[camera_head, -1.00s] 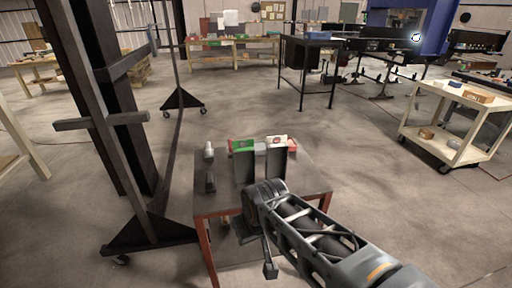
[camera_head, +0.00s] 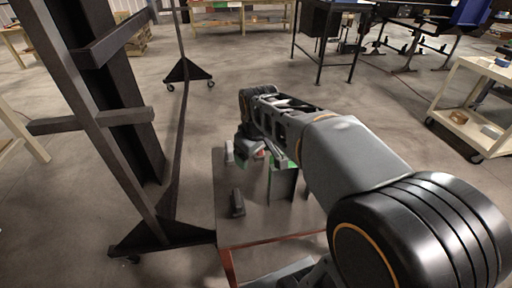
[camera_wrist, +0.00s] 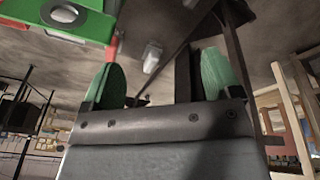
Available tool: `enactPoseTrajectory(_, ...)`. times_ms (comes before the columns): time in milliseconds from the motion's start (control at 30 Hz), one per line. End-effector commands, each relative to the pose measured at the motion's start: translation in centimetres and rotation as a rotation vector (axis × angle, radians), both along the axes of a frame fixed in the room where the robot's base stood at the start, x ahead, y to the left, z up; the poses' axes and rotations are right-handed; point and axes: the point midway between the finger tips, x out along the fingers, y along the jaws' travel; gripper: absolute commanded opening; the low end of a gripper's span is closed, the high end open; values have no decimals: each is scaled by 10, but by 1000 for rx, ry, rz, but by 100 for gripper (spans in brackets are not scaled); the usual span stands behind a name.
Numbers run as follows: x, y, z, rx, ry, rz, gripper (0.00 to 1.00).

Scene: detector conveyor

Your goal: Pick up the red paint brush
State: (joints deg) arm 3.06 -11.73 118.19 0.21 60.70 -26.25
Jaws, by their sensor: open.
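No paint brush can be made out clearly. In the wrist view a narrow red piece (camera_wrist: 112,46) shows beside a green box (camera_wrist: 75,17), above the left fingertip; I cannot tell whether it is the brush. My gripper (camera_wrist: 160,82) is open, with its two green pads wide apart and nothing seen between them. In the head view my arm hides much of the back of the small table (camera_head: 228,222), and my gripper is hard to make out there. The green box also shows partly in the head view (camera_head: 286,162).
A white-grey object (camera_head: 229,152) and a dark grey one (camera_head: 238,203) stand at the table's left. Dark upright plates (camera_head: 283,185) stand near its middle. A tall dark frame (camera_head: 100,130) is close on the left. A cream cart (camera_head: 478,115) stands right, with open floor between.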

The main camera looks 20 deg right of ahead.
Motion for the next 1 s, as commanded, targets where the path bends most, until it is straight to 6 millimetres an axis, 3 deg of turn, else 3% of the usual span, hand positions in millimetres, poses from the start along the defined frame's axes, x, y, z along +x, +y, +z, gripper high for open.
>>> enactPoseTrajectory(33,28,-9,2,-19,28,76,88)
enactPoseTrajectory(200,107,-41,0,-71,104,381,100)
enactPoseTrajectory(400,172,-76,-24,-95,169,684,100)
enactPoseTrajectory(633,206,-99,-50,-97,204,898,100)
enactPoseTrajectory(767,213,-104,-64,-97,212,950,100)
enactPoseTrajectory(1000,214,-106,-107,-96,214,966,100)
